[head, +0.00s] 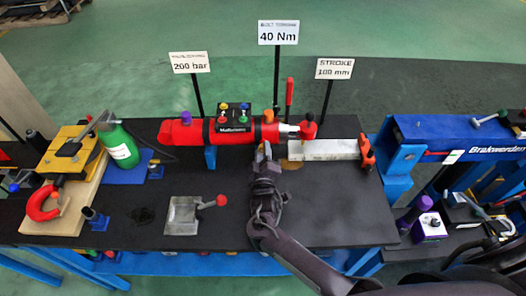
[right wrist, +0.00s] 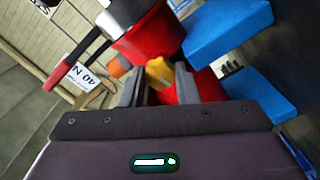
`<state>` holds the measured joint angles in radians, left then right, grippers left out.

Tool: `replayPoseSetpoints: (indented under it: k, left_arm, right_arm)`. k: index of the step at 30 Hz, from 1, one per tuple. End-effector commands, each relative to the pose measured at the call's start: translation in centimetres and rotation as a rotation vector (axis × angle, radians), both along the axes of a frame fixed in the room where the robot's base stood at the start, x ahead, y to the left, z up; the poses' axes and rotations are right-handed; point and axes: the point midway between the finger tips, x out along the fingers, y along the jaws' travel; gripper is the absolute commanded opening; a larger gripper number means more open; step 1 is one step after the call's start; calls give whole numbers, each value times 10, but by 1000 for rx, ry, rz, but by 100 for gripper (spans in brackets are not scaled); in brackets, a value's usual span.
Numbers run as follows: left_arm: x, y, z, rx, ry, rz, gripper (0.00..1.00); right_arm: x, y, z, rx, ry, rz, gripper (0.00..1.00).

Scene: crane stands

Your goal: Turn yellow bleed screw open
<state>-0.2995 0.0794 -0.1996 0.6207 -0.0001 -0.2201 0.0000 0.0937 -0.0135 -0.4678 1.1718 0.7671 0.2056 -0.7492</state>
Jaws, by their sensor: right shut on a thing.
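The yellow bleed screw (right wrist: 159,71) shows in the right wrist view beside the red cylinder end, between my two fingers. My right gripper (right wrist: 158,84) is shut on it, with one grey finger on each side. In the head view my right gripper (head: 263,152) reaches up from the lower right to the front underside of the red and black cylinder (head: 228,131). The screw itself is hidden there behind the gripper. The cylinder lies horizontally across the dark table. My left gripper is not in view.
The dark table (head: 330,215) is clear at its front right. A metal tray (head: 182,215) with a red-knobbed lever stands left of my right arm. A green bottle (head: 120,146) and a yellow clamp (head: 72,148) stand at left. A blue press (head: 450,135) stands at right. Signs rise behind the cylinder.

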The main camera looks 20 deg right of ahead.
Motion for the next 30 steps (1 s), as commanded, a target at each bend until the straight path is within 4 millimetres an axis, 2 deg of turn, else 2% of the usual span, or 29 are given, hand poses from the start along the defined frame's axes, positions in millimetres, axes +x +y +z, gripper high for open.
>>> replayPoseSetpoints:
  k: [10, 11, 16, 30]
  left_arm:
    - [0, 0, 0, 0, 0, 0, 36]
    - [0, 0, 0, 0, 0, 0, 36]
    - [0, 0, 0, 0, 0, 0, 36]
    - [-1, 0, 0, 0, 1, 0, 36]
  right_arm:
    - [-1, 1, -1, -2, 3, 2, 5]
    - [-1, 1, -1, -2, 3, 2, 29]
    - [-1, 1, -1, -1, 3, 2, 50]
    - [-1, 2, -4, 0, 9, 6, 50]
